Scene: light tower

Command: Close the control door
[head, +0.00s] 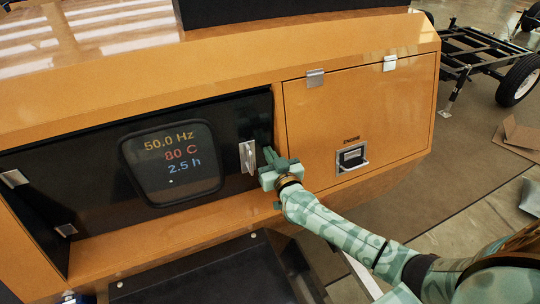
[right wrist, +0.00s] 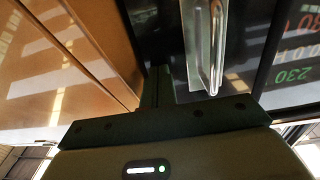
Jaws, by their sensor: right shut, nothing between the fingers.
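The control door (head: 100,130) is a glossy black panel in the orange housing, with a window showing a display (head: 172,160) that reads 50.0 Hz, 80 C and 2.5 h. It looks nearly flush with its frame; I cannot tell whether it is fully shut. Its silver handle (head: 247,157) is near its right edge, and also shows in the right wrist view (right wrist: 207,50). My right gripper (head: 267,156) is shut and empty, just right of the handle, at the door's right edge. I cannot tell whether it touches the door. My left gripper is not in view.
The orange engine door (head: 390,115) right of my gripper is closed, with a black latch (head: 352,157) and silver hinges along its top. A black trailer frame with wheels (head: 520,80) stands far right. Cardboard (head: 522,135) lies on the floor there.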

